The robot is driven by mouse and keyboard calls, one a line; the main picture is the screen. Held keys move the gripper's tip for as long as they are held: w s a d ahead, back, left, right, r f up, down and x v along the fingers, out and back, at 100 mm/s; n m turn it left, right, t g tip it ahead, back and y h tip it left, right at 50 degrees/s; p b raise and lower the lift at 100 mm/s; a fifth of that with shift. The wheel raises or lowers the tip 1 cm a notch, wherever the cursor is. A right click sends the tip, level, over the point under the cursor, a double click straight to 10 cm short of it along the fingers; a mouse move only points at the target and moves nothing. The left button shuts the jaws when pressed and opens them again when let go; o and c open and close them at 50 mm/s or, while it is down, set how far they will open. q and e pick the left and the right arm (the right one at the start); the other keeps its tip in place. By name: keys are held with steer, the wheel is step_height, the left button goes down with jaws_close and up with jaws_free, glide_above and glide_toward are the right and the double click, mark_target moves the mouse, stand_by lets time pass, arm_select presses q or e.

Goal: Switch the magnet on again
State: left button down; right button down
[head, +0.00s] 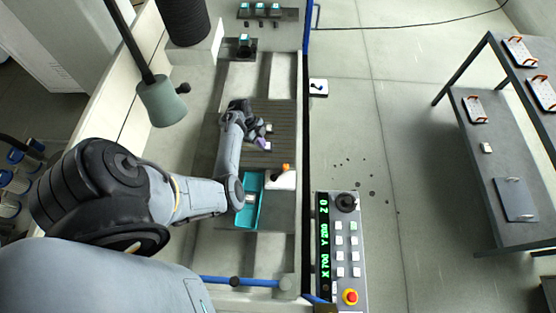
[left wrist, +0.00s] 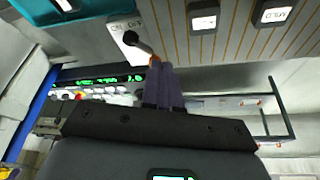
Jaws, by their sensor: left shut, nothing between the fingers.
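The magnet's striped plate (head: 262,112) lies on the machine bed; its stripes also show in the left wrist view (left wrist: 235,35). A white switch plate (head: 279,181) with a short orange-tipped lever (head: 285,168) stands at the plate's near right corner. In the left wrist view the switch plate (left wrist: 120,27) bears small lettering, and its lever (left wrist: 139,43) slants toward my fingers. My left gripper (head: 262,144) is shut and empty, above the plate's near right part. In the left wrist view its purple fingertips (left wrist: 161,68) overlap the orange tip; I cannot tell whether they touch. My right gripper is out of view.
Small white-topped blocks (left wrist: 203,17) sit on the plate near my fingers. A teal tray (head: 242,217) lies near the switch. A control panel (head: 343,276) with a red stop button stands at the bed's right. A lamp (head: 161,101) hangs at left.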

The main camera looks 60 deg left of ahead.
arm_select(q)
steer(key=shift+f, duration=0.1)
stand_by(0.3)
steer(key=b, duration=1)
glide_toward(280, 172)
steer(key=a+f, duration=0.2)
steer(key=f, duration=0.1)
steer(key=a+f, duration=0.1)
steer(key=shift+w+a+f, duration=0.25)
steer(key=shift+a, duration=0.15)
steer(key=shift+w+d+r, duration=0.2)
steer(key=shift+w+d, duration=0.65)
steer(key=shift+d, duration=0.35)
steer(key=shift+w+d+b, duration=0.25)
steer(key=shift+d+b, duration=0.05)
steer(key=shift+d, duration=0.15)
steer(key=shift+w+d, duration=0.1)
steer(key=shift+w, duration=0.05)
